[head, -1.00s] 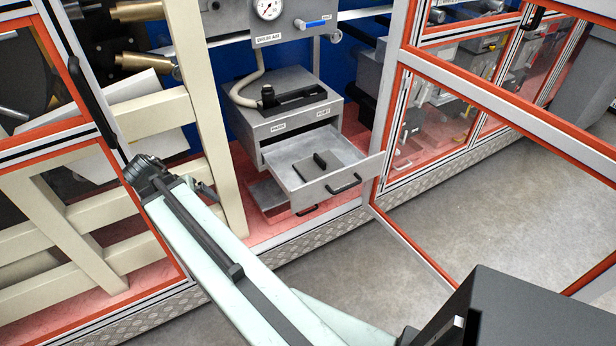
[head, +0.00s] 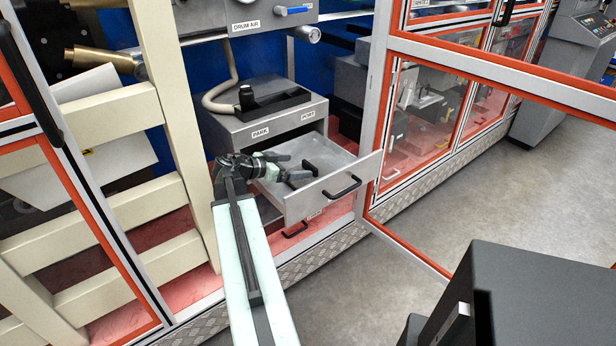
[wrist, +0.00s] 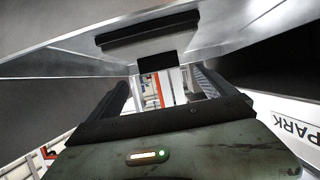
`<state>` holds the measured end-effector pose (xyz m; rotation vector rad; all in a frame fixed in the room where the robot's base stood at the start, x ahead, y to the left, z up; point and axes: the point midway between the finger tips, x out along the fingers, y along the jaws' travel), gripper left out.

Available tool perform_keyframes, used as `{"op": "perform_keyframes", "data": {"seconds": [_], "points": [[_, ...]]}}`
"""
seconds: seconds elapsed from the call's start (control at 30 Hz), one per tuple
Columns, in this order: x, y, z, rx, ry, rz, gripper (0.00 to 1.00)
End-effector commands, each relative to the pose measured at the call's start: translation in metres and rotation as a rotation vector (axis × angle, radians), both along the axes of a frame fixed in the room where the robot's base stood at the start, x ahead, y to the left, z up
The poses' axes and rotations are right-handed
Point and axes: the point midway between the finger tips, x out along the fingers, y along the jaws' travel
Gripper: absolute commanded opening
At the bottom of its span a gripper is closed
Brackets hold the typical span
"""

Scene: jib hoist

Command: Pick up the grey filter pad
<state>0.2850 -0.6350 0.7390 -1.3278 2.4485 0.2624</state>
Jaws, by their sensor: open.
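The grey filter pad (head: 312,168) is a flat plate with a dark upright block, lying in the pulled-out metal drawer (head: 352,166). In the head view my gripper (head: 292,170) is inside the drawer at the pad and partly covers it. In the wrist view the two dark fingers stand apart with nothing between them. A dark slab with a small dark block (wrist: 157,63), apparently the pad, lies beyond the fingertips. Whether the fingers touch it cannot be told.
The drawer sits in a grey cabinet (head: 265,122) with PARK and PORT labels; PARK (wrist: 291,126) shows close by at right in the wrist view. A cream post (head: 172,120) stands left of my arm. An orange-edged open door (head: 500,85) is at right.

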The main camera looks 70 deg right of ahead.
Motion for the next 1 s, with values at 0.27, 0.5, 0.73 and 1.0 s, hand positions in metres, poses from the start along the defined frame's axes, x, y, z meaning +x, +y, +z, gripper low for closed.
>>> {"op": "perform_keyframes", "data": {"seconds": [0.27,0.5,0.73,1.0], "points": [[-0.021,-0.034,-0.022,0.001,-0.001,-0.001,0.95],[-0.024,-0.036,-0.02,0.001,0.0,0.001,0.95],[-0.023,-0.036,-0.02,0.001,0.0,0.002,0.31],[-0.023,-0.036,-0.018,0.001,0.0,0.003,0.24]]}}
